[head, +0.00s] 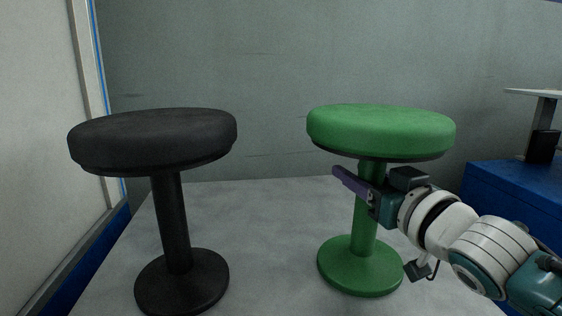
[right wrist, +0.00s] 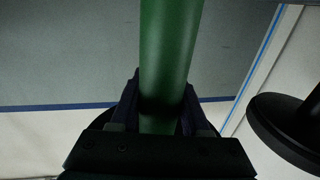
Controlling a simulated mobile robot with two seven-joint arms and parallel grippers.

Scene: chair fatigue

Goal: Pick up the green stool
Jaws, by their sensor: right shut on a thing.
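The green stool (head: 380,132) stands upright at the right of the head view, with a round padded seat, a green post and a round base on the grey surface. My right gripper (head: 352,184) comes in from the right and is at the upper part of the post, just under the seat. In the right wrist view the green post (right wrist: 170,50) runs between the two fingers of my right gripper (right wrist: 160,108), which is shut on it. My left gripper is not in view.
A black stool (head: 172,230) of the same shape stands to the left on the grey surface (head: 275,240). Open floor lies between the stools. A blue box (head: 515,190) is at the right edge, and a white wall (head: 40,120) is at the left.

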